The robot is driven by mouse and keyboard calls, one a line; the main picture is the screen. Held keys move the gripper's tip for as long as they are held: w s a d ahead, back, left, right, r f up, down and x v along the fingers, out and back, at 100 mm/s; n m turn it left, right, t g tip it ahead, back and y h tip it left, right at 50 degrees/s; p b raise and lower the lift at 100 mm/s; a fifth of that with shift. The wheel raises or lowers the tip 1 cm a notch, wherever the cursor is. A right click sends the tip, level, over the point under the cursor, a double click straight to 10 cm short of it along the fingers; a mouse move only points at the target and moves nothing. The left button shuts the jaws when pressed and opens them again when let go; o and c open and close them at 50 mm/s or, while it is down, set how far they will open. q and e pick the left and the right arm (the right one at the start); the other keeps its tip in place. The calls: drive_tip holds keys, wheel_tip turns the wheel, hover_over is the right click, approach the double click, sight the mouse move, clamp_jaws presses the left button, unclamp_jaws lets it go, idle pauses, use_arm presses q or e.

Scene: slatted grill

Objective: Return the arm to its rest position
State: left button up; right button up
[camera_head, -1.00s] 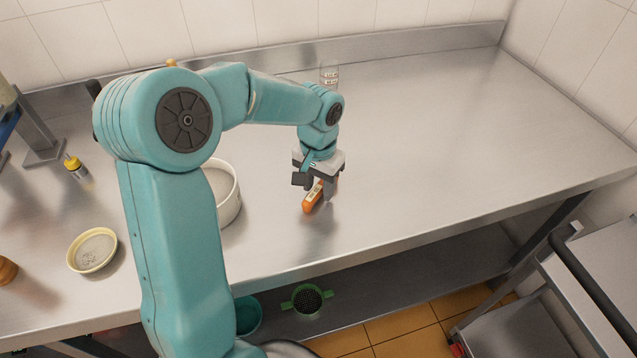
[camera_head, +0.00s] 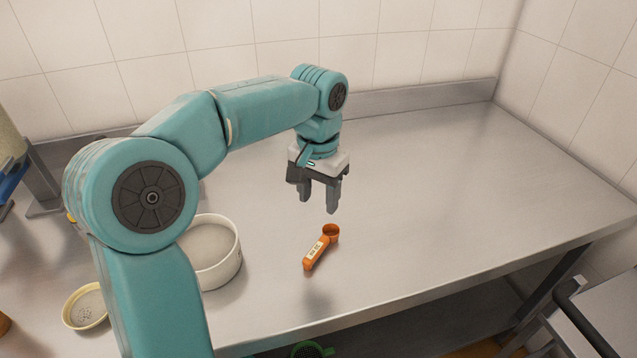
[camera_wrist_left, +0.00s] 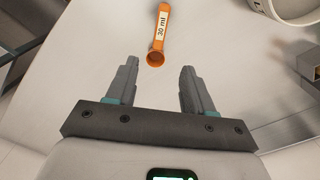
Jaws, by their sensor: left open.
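My left gripper (camera_head: 320,202) is open and empty, fingers pointing down above the steel table (camera_head: 440,190). An orange measuring spoon (camera_head: 318,250) with a white label lies on the table below and in front of it, apart from the fingers. In the left wrist view, the spoon (camera_wrist_left: 160,30) shows beyond the two spread fingertips (camera_wrist_left: 158,68), its round bowl towards the gripper and its label reading 30 ml. My left arm reaches in from the left, bent at the elbow. My right gripper is not in view.
A white bowl (camera_head: 232,262) stands left of the spoon, partly behind my arm. A small yellow-rimmed dish (camera_head: 84,308) sits at the left front. A trolley (camera_head: 600,300) stands at the lower right. The table's right half is clear, with a tiled wall (camera_head: 420,45) behind.

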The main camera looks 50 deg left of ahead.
use_arm(q)
wheel_tip(320, 180, up, 2)
drive_tip(key=shift+r, duration=0.1)
idle(0.4)
